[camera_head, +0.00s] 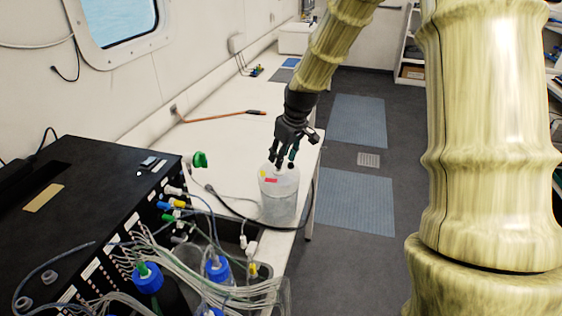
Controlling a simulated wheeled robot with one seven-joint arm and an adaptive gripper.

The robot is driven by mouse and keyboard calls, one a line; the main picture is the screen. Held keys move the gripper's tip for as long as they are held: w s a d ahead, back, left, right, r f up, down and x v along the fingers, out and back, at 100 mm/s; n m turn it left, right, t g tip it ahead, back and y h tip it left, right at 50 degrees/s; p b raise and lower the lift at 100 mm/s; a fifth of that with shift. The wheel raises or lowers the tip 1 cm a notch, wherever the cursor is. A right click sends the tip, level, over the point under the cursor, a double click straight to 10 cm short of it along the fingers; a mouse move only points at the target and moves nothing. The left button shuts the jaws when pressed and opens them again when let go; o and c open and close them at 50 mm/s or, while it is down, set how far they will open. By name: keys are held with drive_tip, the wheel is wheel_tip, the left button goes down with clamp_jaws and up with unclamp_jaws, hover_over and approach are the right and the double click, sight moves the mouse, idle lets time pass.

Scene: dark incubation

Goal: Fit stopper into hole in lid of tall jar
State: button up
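A tall translucent jar (279,203) with a pale lid and small red and yellow labels stands upright near the right edge of the white bench. My gripper (284,163) points down just above the lid. Its dark fingers overlap the lid in the head view, so the hole cannot be seen clearly. I cannot tell whether the fingertips touch the lid. No stopper can be made out for certain; one between the fingers would be too small to tell here.
A black box (85,200) with tubes and wires fills the left front. Blue-capped bottles (148,277) stand before it. A dark cable runs around the jar's base. An orange-handled tool (222,116) lies farther back on the bench (225,140), which is otherwise mostly clear there.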

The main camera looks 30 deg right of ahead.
drive_tip(key=v, duration=0.8)
drive_tip(key=shift+r, duration=0.15)
drive_tip(key=shift+s+d, duration=0.1)
drive_tip(key=shift+s, duration=0.05)
